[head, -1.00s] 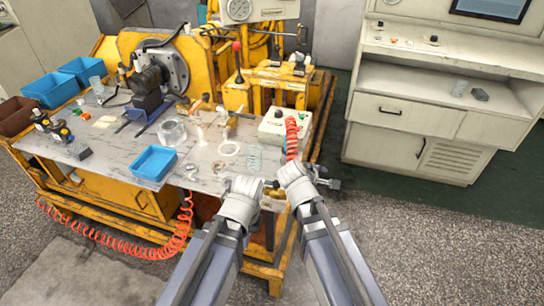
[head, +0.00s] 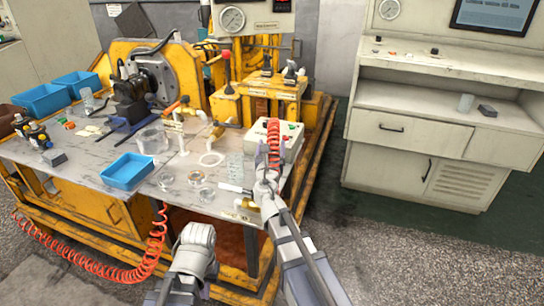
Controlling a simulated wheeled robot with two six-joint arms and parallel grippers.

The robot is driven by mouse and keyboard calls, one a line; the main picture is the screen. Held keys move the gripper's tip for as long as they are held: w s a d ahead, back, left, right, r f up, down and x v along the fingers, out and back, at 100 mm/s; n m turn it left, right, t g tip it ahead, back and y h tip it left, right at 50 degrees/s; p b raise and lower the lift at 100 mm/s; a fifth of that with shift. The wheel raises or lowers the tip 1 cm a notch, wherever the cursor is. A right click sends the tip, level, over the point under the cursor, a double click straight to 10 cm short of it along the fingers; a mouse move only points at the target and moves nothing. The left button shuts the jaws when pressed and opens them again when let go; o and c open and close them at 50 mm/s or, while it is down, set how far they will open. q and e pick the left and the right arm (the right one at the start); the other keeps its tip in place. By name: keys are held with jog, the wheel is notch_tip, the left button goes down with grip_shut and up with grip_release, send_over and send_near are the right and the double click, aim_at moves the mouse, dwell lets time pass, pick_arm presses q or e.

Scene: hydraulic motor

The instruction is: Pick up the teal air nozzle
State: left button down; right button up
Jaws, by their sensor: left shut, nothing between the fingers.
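I cannot make out the teal air nozzle in the head view; the lower end of a red coiled hose (head: 273,145) runs down behind my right wrist. My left gripper (head: 198,236) is low in front of the bench, shut and empty, with its fingers mostly hidden by its wrist. My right gripper (head: 264,180) is at the bench's front right edge, just below the hose. Its fingers are hidden, so I cannot tell whether it is open.
A white and brass piece (head: 235,190) shows beside my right wrist. A cabinet (head: 400,135) stands to the right across open floor.

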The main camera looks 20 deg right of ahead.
jog(key=shift+d+f+b+x, duration=0.1)
jog(key=shift+f+b+x, duration=0.05)
jog(key=shift+x, duration=1)
jog(key=shift+d+f+b+x, duration=0.1)
jog(key=shift+f+x, duration=0.1)
jog(key=shift+x, duration=0.95)
jog(key=shift+d+f+b+x, duration=0.1)
jog(key=shift+f+b+x, duration=0.05)
jog(key=shift+x, duration=1.05)
jog(key=shift+s+a, duration=0.1)
jog(key=shift+s, duration=0.1)
grip_shut()
